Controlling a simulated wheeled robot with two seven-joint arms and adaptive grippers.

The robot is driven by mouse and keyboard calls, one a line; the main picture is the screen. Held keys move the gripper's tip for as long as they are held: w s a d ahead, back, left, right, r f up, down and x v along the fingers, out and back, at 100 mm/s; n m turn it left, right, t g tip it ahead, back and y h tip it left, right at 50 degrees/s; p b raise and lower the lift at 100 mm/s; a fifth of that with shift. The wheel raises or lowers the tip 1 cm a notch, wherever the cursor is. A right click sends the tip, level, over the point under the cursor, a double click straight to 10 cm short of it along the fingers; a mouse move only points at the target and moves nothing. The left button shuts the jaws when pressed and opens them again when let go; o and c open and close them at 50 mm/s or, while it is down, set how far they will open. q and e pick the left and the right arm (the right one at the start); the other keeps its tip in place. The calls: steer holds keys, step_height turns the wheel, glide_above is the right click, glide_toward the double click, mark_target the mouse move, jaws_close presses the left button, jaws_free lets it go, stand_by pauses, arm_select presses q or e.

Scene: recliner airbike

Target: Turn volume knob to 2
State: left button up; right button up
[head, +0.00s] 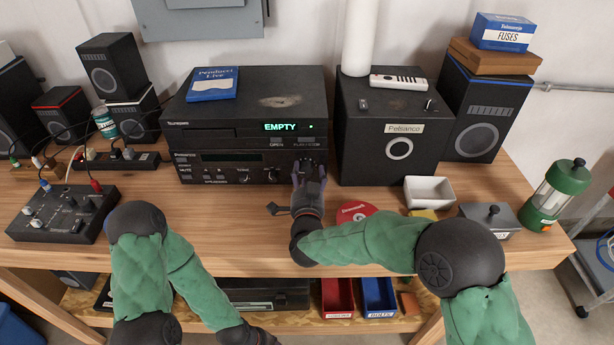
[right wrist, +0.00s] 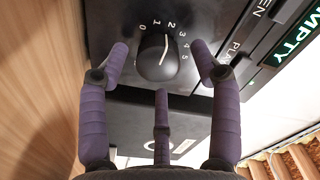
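The volume knob (right wrist: 158,60) is a round black knob with a white pointer line, on the front of the black stereo (head: 245,125). Printed numbers from 0 to 5 curve around it. In the right wrist view the pointer aims between 1 and 2, close to 2. My right gripper (right wrist: 161,52) is open around the knob, with one purple finger on each side and a third below. Gaps show between the side fingers and the knob. In the head view my right gripper (head: 309,172) covers the knob. My left arm runs off the bottom edge; its gripper is out of sight.
A black speaker box (head: 385,130) stands right of the stereo. A red disc (head: 357,211), a white tray (head: 430,190) and a lidded metal box (head: 490,219) lie right of my gripper. A mixer (head: 63,213) sits at the left.

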steer(key=s, duration=1.2)
steer(key=shift+f, duration=0.1)
